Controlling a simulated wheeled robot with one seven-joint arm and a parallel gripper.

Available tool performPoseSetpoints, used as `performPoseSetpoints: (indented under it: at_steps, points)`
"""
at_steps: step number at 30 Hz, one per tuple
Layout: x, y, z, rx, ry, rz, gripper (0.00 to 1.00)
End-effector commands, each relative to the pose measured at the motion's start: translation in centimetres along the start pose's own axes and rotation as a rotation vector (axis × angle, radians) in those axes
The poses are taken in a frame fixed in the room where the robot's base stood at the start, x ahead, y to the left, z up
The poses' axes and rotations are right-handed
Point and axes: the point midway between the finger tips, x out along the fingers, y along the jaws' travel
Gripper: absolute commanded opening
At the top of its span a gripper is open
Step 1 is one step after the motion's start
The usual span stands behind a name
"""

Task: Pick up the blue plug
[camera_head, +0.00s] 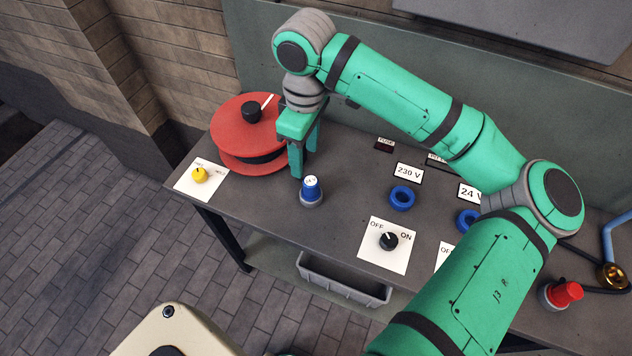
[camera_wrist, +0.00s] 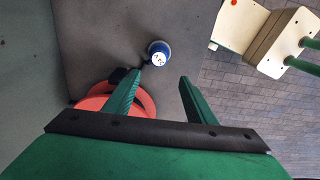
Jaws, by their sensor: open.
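The blue plug (camera_head: 311,188) stands upright on a grey round base on the workbench, with a white label on its top. It also shows in the wrist view (camera_wrist: 158,52), just beyond the fingertips and roughly centred between them. My gripper (camera_head: 304,160) is open and empty, pointing down, behind and slightly left of the plug in the head view. In the wrist view both fingers (camera_wrist: 161,78) are spread apart and do not appear to touch the plug. The label's text is too small to read.
A red cable reel (camera_head: 240,140) stands close left of my gripper. A yellow knob (camera_head: 199,174), blue ring sockets (camera_head: 402,198) labelled 230 V and 24 V, an OFF/ON switch (camera_head: 388,241) and a red plug (camera_head: 566,292) are on the workbench (camera_head: 345,180). A wall rises behind.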

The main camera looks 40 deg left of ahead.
Motion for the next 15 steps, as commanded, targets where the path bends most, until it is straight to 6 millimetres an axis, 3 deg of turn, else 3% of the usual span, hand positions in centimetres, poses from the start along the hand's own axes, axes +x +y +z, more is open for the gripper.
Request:
performPoseSetpoints:
  at_steps: [5,15]
  points:
    - [0.6,0.0,0.8,-0.001,-0.04,-0.002,0.5]
    - [5.0,0.0,0.9,-0.001,-0.038,-0.001,0.5]
